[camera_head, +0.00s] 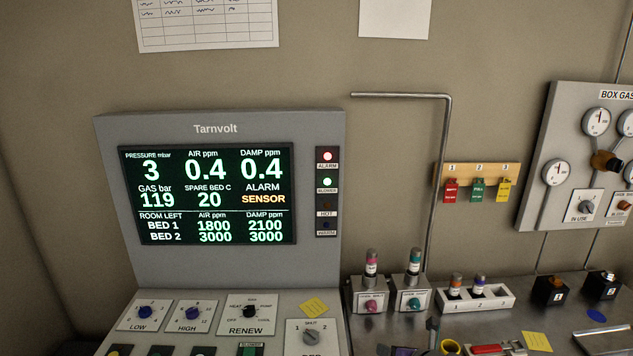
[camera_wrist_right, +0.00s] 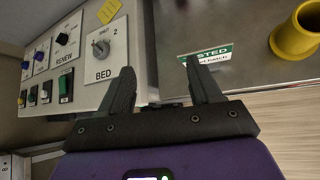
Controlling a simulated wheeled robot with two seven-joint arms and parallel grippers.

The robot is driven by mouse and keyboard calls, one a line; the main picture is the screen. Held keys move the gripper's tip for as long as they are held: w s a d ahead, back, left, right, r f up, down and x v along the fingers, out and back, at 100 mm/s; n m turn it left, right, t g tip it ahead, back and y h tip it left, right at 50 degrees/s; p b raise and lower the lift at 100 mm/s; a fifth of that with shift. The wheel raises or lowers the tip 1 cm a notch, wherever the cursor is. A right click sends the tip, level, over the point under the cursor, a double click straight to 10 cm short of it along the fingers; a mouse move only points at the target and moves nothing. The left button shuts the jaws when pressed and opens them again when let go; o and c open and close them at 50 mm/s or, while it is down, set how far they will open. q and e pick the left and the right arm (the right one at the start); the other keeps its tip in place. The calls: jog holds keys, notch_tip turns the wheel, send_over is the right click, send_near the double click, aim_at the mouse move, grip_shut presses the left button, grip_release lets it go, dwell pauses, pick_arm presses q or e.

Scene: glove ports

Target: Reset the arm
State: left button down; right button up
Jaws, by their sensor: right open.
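My right gripper (camera_wrist_right: 158,88) shows in the right wrist view, with its two dark fingers spread apart and nothing between them. It is in front of the lower edge of the control panel and the metal bench. The grey panel (camera_wrist_right: 130,22) with the BED knob (camera_wrist_right: 101,47) lies beyond its left finger. A green and white label (camera_wrist_right: 212,54) lies beyond its right finger. Neither gripper is clearly seen in the head view, and my left gripper does not show.
The Tarnvolt display (camera_head: 207,195) reads ALARM SENSOR, with a red lamp (camera_head: 327,156) lit. Vials stand in holders on the metal bench (camera_head: 488,318). A yellow cup-like piece (camera_wrist_right: 297,32) stands right of the gripper. A BOX GAS gauge panel (camera_head: 563,135) hangs at right.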

jog(key=s+a+f+n+g+b, duration=0.1)
jog(key=s+f+n+g+b, duration=0.1)
jog(key=s+f+n, duration=0.5)
jog(key=s+a+f+n+g+b, duration=0.1)
jog(key=s+f+n+g, duration=0.2)
jog(key=f, duration=0.7)
jog(key=s+a+f+n+g+b, duration=0.1)
jog(key=s+f+n+g+b, duration=0.1)
jog(key=s+f+n, duration=0.5)
pick_arm(q)
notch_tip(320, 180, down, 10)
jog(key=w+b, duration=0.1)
jog(key=b, duration=0.3)
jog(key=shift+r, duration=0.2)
pick_arm(e)
jog(key=s+a+f+n+g, duration=0.1)
jog(key=s+a+f+n, duration=0.2)
jog(key=s+f+n, duration=0.2)
jog(key=s+a+f+n+g, duration=0.1)
jog(key=s+a+f+n, duration=0.3)
jog(key=f+n, duration=0.4)
jog(key=s+n, duration=0.1)
jog(key=n, duration=0.3)
jog(key=shift+s+f+y, duration=0.25)
jog(key=shift+f+y, duration=0.1)
jog(key=shift+y, duration=0.05)
